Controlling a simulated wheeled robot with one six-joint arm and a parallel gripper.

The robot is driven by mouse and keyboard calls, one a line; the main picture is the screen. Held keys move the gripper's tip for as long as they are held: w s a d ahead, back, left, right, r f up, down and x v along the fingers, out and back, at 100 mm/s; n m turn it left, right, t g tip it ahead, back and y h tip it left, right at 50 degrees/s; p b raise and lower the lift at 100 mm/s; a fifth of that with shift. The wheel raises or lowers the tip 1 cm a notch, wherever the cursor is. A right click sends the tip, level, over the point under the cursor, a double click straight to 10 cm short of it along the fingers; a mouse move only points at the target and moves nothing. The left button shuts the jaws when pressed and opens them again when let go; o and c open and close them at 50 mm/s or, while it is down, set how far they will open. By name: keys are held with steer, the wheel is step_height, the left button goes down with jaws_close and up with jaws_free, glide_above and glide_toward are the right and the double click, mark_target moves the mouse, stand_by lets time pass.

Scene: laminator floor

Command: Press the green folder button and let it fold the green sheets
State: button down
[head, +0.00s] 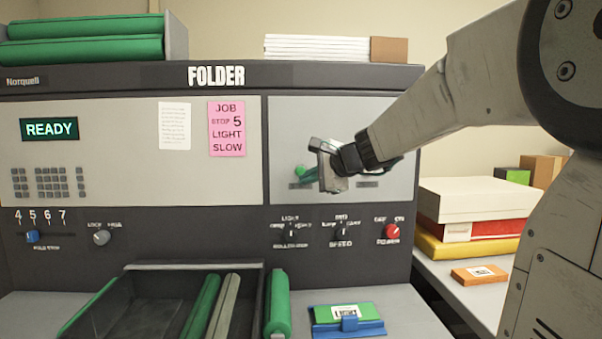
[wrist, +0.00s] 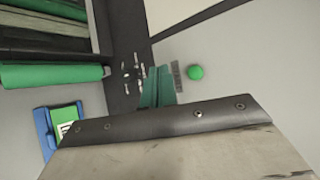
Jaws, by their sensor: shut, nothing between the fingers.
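The folder (head: 340,75) is a wide grey and black machine; its display (head: 49,129) reads READY. A round green button (head: 299,172) sits on its right panel, just left of my gripper (head: 314,176). The green button also shows in the wrist view (wrist: 195,72), right of my fingertips (wrist: 157,72). The fingers are shut and empty. Whether they touch the panel I cannot tell; they appear apart from the button. A dark tray (head: 125,300) at the front holds a green roll (head: 202,306); another green roll (head: 277,303) lies beside it. Which are the green sheets I cannot tell.
Below the panel are small dials and a red power knob (head: 392,231). A pink note (head: 227,128) reads JOB, STOP 5, LIGHT, SLOW. A green packet with a blue clip (head: 348,322) lies in front. Boxes (head: 470,198) are stacked at right. My arm hides part of the right panel.

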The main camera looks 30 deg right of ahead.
mark_target(301, 171)
steer(key=w+d, duration=0.3)
steer(key=w, duration=0.3)
steer(key=shift+w+d, duration=0.15)
steer(key=shift+w, duration=0.15)
stand_by(1.9)
steer(key=shift+w+d, duration=0.2)
steer(key=shift+w, duration=0.15)
